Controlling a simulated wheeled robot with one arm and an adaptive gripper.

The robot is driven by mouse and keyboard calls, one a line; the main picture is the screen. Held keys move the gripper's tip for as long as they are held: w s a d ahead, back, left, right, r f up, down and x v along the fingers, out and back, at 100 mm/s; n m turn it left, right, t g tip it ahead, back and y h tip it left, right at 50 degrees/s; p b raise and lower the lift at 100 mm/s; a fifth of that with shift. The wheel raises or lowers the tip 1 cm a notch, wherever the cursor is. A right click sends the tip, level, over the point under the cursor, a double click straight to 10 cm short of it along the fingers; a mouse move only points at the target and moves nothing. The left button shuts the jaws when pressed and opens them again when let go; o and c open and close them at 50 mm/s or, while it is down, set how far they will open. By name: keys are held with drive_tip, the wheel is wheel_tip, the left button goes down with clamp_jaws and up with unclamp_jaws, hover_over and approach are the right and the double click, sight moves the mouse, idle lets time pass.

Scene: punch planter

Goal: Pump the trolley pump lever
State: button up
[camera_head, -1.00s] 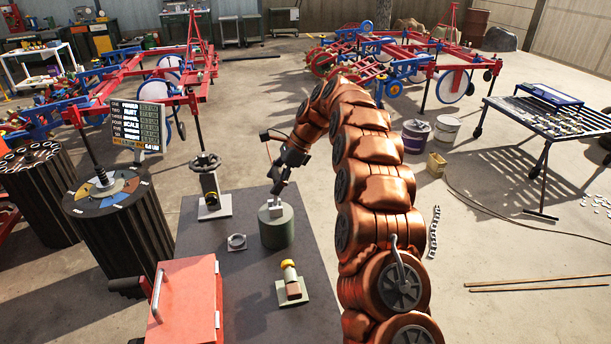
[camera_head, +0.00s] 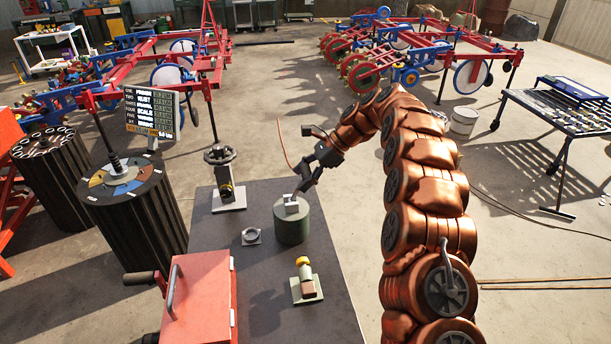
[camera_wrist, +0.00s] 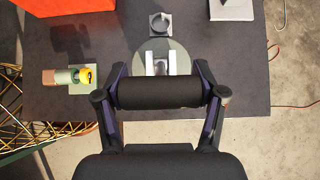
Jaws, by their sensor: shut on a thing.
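In the head view, a dark green cylinder (camera_head: 292,226) with a grey metal block (camera_head: 291,203) on top, apparently the pump, stands on the trolley's dark top (camera_head: 262,205). My gripper (camera_head: 306,184) is just above and right of the block, at the end of my copper-coloured arm. In the wrist view, my gripper is shut on a thick black cylindrical grip (camera_wrist: 160,93), apparently the lever handle, lying crosswise between the fingers. The round pump top (camera_wrist: 140,58) and its metal block show just beyond the grip. The lever's joint to the pump is hidden.
A red box (camera_head: 200,295) stands at the trolley's near left. A valve with a handwheel (camera_head: 222,180), a small ring fitting (camera_head: 251,236) and a yellow-topped fitting (camera_head: 305,280) share the top. A dark ribbed drum (camera_head: 130,210) stands left. Floor right of the trolley is partly clear.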

drive_tip(key=shift+d+f, duration=0.15)
drive_tip(key=shift+f, duration=0.05)
drive_tip(key=o, duration=1.5)
drive_tip(key=shift+o, duration=1)
drive_tip(key=shift+r, duration=0.1)
drive_tip(key=shift+r, duration=0.1)
drive_tip(key=v, duration=1.1)
drive_tip(key=shift+d+r, duration=0.2)
drive_tip(key=shift+d, duration=0.05)
drive_tip(key=shift+w, duration=0.1)
drive_tip(key=shift+r, duration=0.15)
